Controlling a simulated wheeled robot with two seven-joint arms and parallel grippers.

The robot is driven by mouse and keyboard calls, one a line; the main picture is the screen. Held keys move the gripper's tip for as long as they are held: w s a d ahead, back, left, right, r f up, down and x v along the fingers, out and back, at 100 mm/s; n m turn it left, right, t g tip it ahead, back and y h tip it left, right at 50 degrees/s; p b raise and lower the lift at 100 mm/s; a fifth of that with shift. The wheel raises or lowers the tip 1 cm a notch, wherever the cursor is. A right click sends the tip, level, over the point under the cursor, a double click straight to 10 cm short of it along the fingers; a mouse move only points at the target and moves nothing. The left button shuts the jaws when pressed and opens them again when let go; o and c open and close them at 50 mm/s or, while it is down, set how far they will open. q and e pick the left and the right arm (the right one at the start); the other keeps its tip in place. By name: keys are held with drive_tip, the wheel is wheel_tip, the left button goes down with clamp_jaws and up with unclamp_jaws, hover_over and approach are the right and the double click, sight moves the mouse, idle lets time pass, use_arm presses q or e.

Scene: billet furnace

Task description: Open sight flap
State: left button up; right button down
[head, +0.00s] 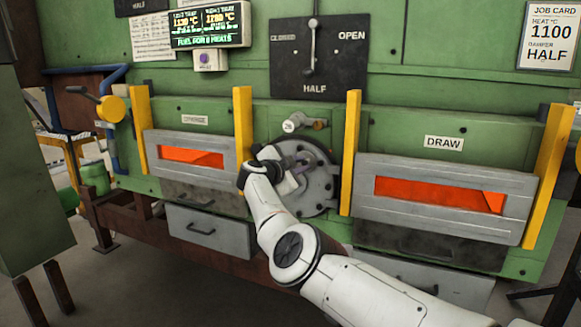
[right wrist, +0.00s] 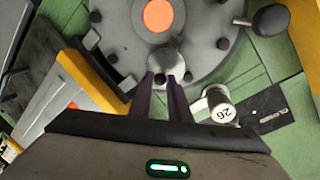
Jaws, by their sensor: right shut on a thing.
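The sight port is a round grey bolted plate (head: 318,190) between the two furnace doors. In the right wrist view the plate (right wrist: 205,50) fills the top, with a glowing orange round opening (right wrist: 158,14) in it. My right gripper (head: 299,172) is in front of the plate. In the right wrist view its dark fingers (right wrist: 168,88) are shut on a small grey knob (right wrist: 165,60) near the plate's rim. The flap's outline is hard to separate from the plate, and my gripper hides part of it in the head view. My left gripper is out of view.
A tag marked 26 (head: 290,126) and a small handle (head: 320,124) sit just above the port. Yellow posts (head: 350,150) (head: 243,135) stand close on both sides. The draw door (head: 440,222) is at right, the charge door (head: 190,141) at left.

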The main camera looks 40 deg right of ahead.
idle(0.6)
drive_tip(key=c, duration=1.8)
unclamp_jaws()
drive_tip(key=shift+o, duration=0.7)
drive_tip(key=shift+a+r, duration=0.1)
drive_tip(key=shift+a, duration=0.25)
drive_tip(key=v, duration=0.9)
drive_tip(key=shift+s+a+p, duration=0.15)
drive_tip(key=shift+a+p, duration=0.15)
drive_tip(key=shift+p, duration=0.1)
